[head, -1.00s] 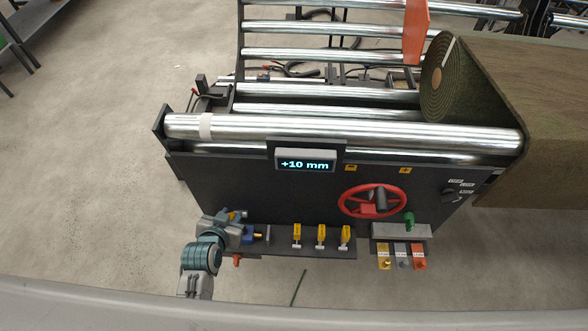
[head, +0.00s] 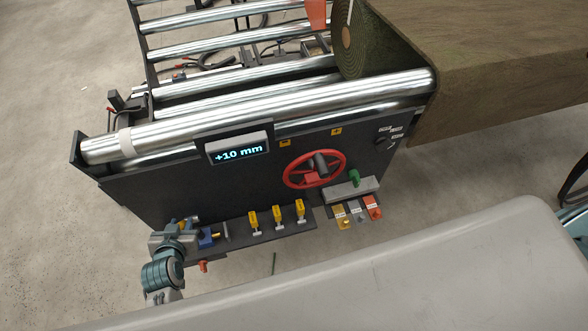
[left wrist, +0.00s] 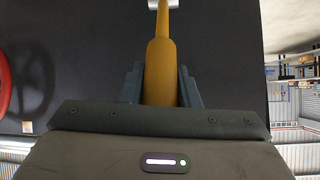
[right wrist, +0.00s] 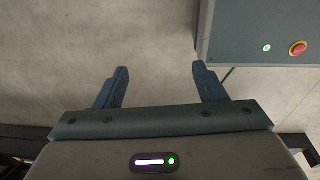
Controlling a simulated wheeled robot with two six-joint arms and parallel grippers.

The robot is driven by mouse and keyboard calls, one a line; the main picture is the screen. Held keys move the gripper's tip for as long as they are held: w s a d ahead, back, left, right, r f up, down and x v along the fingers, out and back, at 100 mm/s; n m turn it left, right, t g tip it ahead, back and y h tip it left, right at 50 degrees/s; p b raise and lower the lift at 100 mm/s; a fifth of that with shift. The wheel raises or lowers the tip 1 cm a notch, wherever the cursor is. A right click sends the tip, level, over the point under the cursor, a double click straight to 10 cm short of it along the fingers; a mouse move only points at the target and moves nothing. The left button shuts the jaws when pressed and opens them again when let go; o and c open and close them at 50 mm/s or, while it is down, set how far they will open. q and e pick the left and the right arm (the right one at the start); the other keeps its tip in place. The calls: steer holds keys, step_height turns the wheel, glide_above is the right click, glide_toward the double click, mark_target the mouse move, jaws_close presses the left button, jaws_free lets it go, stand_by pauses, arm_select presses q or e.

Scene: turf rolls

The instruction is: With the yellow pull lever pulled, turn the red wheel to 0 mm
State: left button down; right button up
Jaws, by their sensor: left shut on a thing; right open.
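The red wheel (head: 314,169) is on the front of the dark machine panel, and its rim also shows at the left edge of the left wrist view (left wrist: 5,84). The display (head: 238,149) above the panel reads +10 mm. My left gripper (head: 190,236) is at the panel's lower left. In the left wrist view its fingers (left wrist: 161,84) are shut on the yellow pull lever (left wrist: 162,55), one on each side. In the head view the lever is mostly hidden by the gripper. My right gripper (right wrist: 160,85) is open and empty above bare floor, away from the wheel.
Several small yellow levers (head: 277,216) stand on a ledge between my left gripper and the wheel. A green knob (head: 355,178) and coloured tags (head: 373,207) are below right of the wheel.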

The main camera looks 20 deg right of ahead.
steer(key=o, duration=0.4)
steer(key=w+a+r+t, duration=0.4)
steer(key=w+r, duration=0.1)
steer(key=w, duration=0.4)
steer(key=shift+w+a+y, duration=0.3)
steer(key=shift+w, duration=0.1)
steer(key=t, duration=1.3)
glide_toward(319, 181)
steer(key=w, duration=1)
steer(key=shift+r, duration=0.15)
steer(key=c, duration=1.4)
